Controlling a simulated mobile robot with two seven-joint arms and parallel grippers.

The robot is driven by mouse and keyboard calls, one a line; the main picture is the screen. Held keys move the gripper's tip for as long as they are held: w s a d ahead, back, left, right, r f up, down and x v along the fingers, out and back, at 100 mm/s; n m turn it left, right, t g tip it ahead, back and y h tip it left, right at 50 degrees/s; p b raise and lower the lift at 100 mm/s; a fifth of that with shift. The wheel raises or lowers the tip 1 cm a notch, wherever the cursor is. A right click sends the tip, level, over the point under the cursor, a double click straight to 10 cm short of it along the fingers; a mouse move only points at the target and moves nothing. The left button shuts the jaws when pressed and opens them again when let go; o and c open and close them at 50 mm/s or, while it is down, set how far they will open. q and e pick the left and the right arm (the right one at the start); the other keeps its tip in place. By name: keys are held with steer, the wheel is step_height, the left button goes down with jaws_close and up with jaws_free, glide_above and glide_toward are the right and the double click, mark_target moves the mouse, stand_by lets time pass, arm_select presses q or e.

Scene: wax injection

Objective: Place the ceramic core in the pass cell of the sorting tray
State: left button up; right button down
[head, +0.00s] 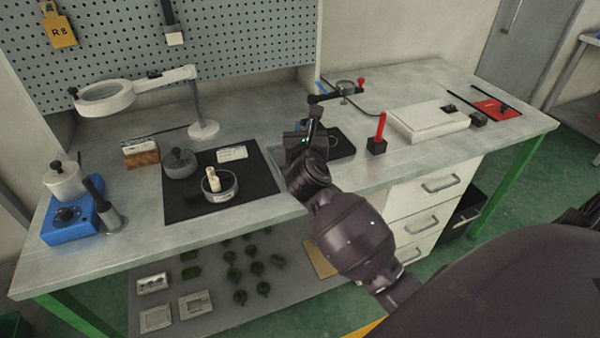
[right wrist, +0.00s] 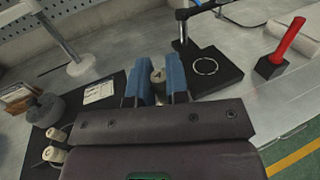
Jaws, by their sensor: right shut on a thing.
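My right gripper (head: 303,137) is over the bench, between the black mat and a black stand base. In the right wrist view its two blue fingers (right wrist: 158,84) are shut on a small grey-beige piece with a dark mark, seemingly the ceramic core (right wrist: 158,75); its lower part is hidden. My left gripper is not in view.
A black stand base (right wrist: 215,78) with a ring mark is close to the right gripper. A red rod in a black block (head: 377,146) and a white flat box (head: 427,122) stand right.

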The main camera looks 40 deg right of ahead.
step_height(320, 180, down, 11)
steer(key=b, duration=0.3)
steer(key=shift+f+b, duration=0.2)
steer(key=shift+b, duration=0.15)
steer(key=shift+f, duration=0.55)
steer(key=c, duration=1.2)
jaws_free()
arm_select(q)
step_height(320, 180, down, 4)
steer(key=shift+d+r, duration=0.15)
arm_select(e)
steer(key=shift+o, duration=0.5)
